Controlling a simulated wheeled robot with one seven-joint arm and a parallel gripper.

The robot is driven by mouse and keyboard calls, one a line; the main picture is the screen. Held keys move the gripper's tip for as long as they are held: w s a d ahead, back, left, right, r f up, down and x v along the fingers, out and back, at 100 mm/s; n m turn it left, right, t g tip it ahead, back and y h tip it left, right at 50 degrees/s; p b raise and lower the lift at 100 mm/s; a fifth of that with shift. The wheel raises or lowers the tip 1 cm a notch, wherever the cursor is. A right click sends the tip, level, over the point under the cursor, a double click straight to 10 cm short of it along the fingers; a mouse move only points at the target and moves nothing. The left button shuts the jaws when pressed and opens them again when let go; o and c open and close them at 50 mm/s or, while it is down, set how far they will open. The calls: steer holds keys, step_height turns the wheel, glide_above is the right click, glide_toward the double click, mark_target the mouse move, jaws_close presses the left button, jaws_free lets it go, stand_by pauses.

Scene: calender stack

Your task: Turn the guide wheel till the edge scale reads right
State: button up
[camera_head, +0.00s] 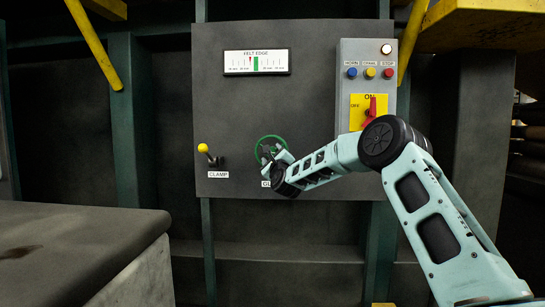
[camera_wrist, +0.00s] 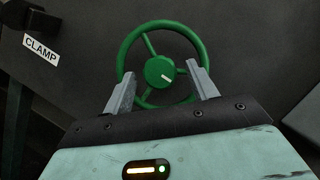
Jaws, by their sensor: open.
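The green guide wheel (camera_head: 268,144) is on the dark panel in the head view, partly hidden by my arm. In the wrist view the wheel (camera_wrist: 162,73) shows its spokes and a hub with a white mark pointing right and slightly down. My gripper (camera_wrist: 162,90) is open, its two grey fingers at either side of the wheel's lower part; I cannot tell whether they touch the rim. The edge scale (camera_head: 256,62), labelled FELT EDGE, is at the panel's top. Its red pointer (camera_head: 250,58) stands just left of the green band (camera_head: 256,64).
A yellow-knobbed clamp lever (camera_head: 204,148) is left of the wheel. A grey switch box (camera_head: 366,85) at right carries blue, yellow and red buttons and a red rotary switch (camera_head: 371,110). A dark-topped block (camera_head: 75,250) fills the lower left. Yellow bars hang at the top.

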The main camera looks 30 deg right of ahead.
steer(key=c, duration=1)
steer(key=shift+n, duration=0.3)
